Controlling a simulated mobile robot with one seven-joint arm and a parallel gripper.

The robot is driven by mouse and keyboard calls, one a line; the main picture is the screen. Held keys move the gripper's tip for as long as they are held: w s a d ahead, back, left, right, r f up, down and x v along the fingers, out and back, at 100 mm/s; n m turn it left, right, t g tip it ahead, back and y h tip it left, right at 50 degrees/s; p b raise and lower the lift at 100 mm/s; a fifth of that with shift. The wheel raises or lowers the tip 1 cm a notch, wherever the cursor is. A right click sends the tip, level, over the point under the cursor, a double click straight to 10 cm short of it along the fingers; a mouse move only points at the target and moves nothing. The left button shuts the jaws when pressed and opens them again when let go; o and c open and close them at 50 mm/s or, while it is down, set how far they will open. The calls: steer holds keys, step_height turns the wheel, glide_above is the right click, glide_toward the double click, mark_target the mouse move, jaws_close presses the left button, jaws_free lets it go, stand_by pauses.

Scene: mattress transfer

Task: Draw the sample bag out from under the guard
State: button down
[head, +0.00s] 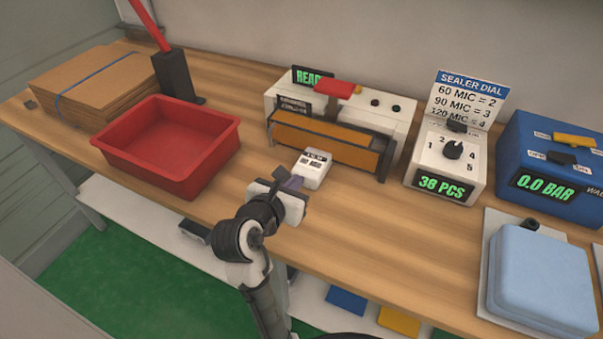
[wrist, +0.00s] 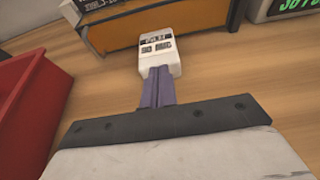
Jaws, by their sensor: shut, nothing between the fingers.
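The sample bag, a small white packet with a dark printed label (head: 313,168), lies on the bench in front of the sealer. In the wrist view the bag (wrist: 157,58) has its far end at the lower edge of the orange guard (wrist: 118,32); I cannot tell how much of it is underneath. The guard (head: 325,143) runs along the sealer's front. My gripper (head: 294,182) is at the near end of the bag. In the wrist view its purple fingers (wrist: 157,75) are together and point at the bag's near edge, with nothing visible between them. Contact is unclear.
A red tray (head: 170,185) stands to the left, with cardboard (head: 95,80) behind it. The white sealer dial box (head: 447,160), a blue pressure unit (head: 560,170) and a light blue block (head: 540,280) stand right. Bare bench (head: 370,230) lies between.

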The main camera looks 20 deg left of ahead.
mark_target(318, 156)
steer(key=w, duration=0.3)
steer(key=w+p, duration=0.1)
steer(key=w, duration=0.2)
steer(key=w+p, duration=0.1)
steer(key=w, duration=0.3)
steer(key=shift+w+d+f, duration=0.1)
steer(key=shift+d+f, duration=0.05)
steer(key=shift+f, duration=0.7)
steer(key=shift+f+p, duration=0.1)
steer(key=shift+p, duration=0.25)
